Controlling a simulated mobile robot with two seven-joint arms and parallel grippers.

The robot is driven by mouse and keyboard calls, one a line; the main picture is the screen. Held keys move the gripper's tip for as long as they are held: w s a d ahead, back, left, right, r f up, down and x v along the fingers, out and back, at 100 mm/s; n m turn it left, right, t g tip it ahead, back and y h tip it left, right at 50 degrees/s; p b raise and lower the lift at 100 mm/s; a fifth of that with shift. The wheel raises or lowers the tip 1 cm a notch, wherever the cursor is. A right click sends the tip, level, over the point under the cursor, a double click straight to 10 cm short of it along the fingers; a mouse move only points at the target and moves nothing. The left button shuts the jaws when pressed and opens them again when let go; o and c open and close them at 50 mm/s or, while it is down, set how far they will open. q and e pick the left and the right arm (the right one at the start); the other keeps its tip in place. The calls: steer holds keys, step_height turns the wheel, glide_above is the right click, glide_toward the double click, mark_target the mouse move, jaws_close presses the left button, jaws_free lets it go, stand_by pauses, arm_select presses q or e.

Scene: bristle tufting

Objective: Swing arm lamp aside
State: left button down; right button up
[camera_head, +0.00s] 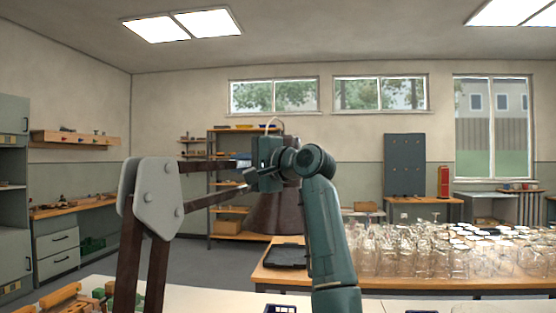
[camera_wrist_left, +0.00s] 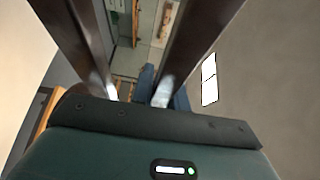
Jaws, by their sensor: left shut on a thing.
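The swing arm lamp has two dark brown lower bars (camera_head: 142,270), a light grey joint plate (camera_head: 151,198) and two dark upper bars reaching right. Its dark brown conical shade (camera_head: 273,212) hangs at the end, partly behind my teal arm. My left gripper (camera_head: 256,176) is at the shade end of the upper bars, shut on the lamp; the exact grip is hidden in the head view. In the left wrist view, two dark lamp bars (camera_wrist_left: 82,45) run past the gripper fingers (camera_wrist_left: 147,82). My right gripper is out of view.
A wooden table (camera_head: 385,281) with many clear glasses (camera_head: 415,245) and a black tray (camera_head: 286,256) stands to the right. A pale bench (camera_head: 205,290) lies in front, with wooden pieces (camera_head: 62,296) at its left. Shelves (camera_head: 228,197) stand behind the lamp.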

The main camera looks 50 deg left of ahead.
mark_target(245, 164)
arm_select(q)
steer(key=s+a+n+g+h, duration=0.1)
steer(key=s+a+n+g, duration=0.1)
steer(key=s+a+g, duration=0.2)
steer(key=s+a, duration=0.2)
steer(key=a, duration=0.1)
steer(key=shift+s+n, duration=0.2)
steer(key=shift+n, duration=0.1)
steer(key=shift+a, duration=0.1)
steer(key=c, duration=1.4)
jaws_free()
steer(key=b+v, duration=0.1)
steer(key=v, duration=1.2)
